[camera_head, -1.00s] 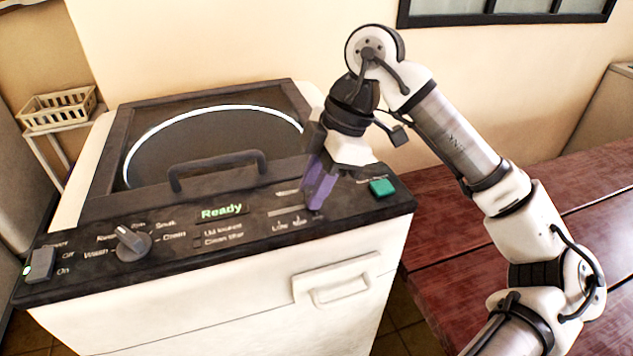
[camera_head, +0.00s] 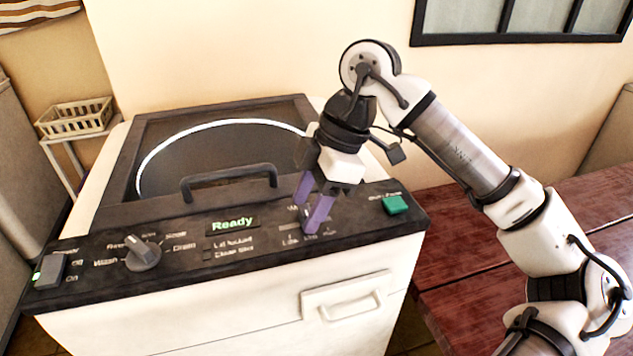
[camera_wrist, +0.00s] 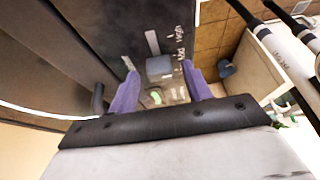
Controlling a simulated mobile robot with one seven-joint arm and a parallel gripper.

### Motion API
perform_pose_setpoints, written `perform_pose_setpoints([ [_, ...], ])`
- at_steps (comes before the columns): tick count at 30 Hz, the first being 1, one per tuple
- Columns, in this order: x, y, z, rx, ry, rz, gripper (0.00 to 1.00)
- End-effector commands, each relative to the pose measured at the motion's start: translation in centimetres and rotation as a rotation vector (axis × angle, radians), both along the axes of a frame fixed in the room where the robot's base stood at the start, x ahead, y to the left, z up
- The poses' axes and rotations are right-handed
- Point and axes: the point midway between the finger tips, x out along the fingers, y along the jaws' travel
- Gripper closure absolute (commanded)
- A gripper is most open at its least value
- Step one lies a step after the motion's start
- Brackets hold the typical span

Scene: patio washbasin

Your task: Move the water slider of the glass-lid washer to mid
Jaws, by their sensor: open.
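The glass-lid washer (camera_head: 350,250) has a dark sloped control panel with a "Ready" display (camera_head: 233,223). My gripper (camera_head: 306,208) is over the panel's right part, its purple fingers pointing down and apart. In the wrist view, the water slider's grey block-shaped knob (camera_wrist: 159,67) sits between the two fingertips, with a small gap visible on each side. The pale slot (camera_wrist: 152,42) runs from the knob toward "High". "Mid" and "High" labels are readable beside it; the knob stands near the "Mid" end of the text, its exact mark unclear. In the head view the fingers largely cover the knob.
A green button (camera_head: 396,204) is right of the slider, and a rotary dial (camera_head: 143,253) and power switch (camera_head: 50,271) are left. The lid handle (camera_head: 229,179) rises behind the panel. A red wooden table (camera_head: 450,250) stands at right.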

Motion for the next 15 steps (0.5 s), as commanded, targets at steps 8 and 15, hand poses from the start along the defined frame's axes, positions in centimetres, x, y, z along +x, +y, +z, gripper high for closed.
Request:
perform_pose_setpoints([
  [8,0.6,-1.7,4.2,-0.003,-0.003,-0.006,0.51],
  [15,1.2,-3.7,9.3,-0.002,-0.002,-0.005,0.51],
])
